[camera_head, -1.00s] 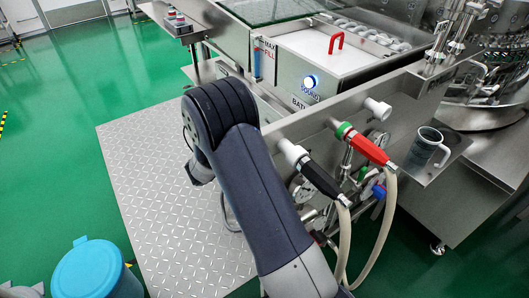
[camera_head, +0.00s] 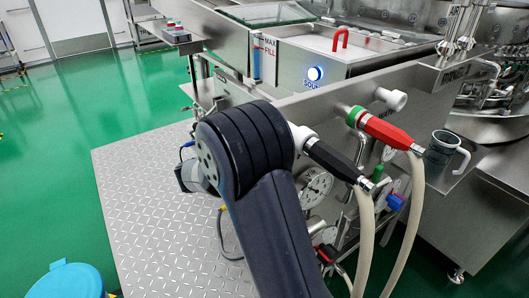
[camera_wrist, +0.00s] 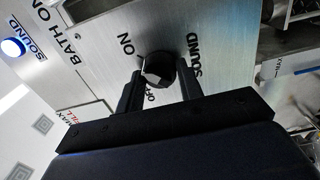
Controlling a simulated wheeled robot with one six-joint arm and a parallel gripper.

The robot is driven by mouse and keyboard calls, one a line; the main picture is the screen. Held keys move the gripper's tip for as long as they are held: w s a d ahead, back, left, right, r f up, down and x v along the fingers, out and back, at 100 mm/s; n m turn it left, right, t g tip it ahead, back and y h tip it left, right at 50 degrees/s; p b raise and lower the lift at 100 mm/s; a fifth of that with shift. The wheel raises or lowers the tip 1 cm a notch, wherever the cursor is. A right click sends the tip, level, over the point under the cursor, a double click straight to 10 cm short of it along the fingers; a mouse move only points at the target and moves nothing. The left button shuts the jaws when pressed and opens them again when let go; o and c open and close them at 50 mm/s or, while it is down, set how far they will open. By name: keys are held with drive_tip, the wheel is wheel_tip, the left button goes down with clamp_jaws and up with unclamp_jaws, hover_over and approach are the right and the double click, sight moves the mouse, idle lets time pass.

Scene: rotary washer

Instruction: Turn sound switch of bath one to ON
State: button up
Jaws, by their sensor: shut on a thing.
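The sound switch (camera_wrist: 155,68) is a black rotary knob on a brushed-metal panel in the wrist view. The panel (camera_wrist: 95,18) carries "ON" beside the knob, "OFF" by its lower side, "SOUND" to its right and "BATH ON..." to the left. My gripper (camera_wrist: 158,85) has its two black fingers on either side of the knob and is shut on it. The fingers partly cover the "OFF" text, and the knob's exact pointing is hard to tell. In the head view my arm hides the switch and my gripper.
A lit, blue-ringed sound lamp (camera_head: 314,74) is on the bath front. Hoses with a red handle (camera_head: 388,130) and a black handle (camera_head: 335,160) hang near my arm. A metal mug (camera_head: 440,155) stands at right. A blue-lidded bin (camera_head: 65,282) is at lower left.

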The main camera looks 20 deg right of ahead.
idle(0.4)
drive_tip(key=o, duration=1)
drive_tip(key=s+a+p, duration=0.1)
drive_tip(key=s+a, duration=0.1)
drive_tip(key=a, duration=0.8)
drive_tip(key=shift+a, duration=0.35)
drive_tip(key=shift+d, duration=0.15)
drive_tip(key=w+d, duration=0.2)
drive_tip(key=d, duration=0.8)
drive_tip(key=shift+d, duration=0.2)
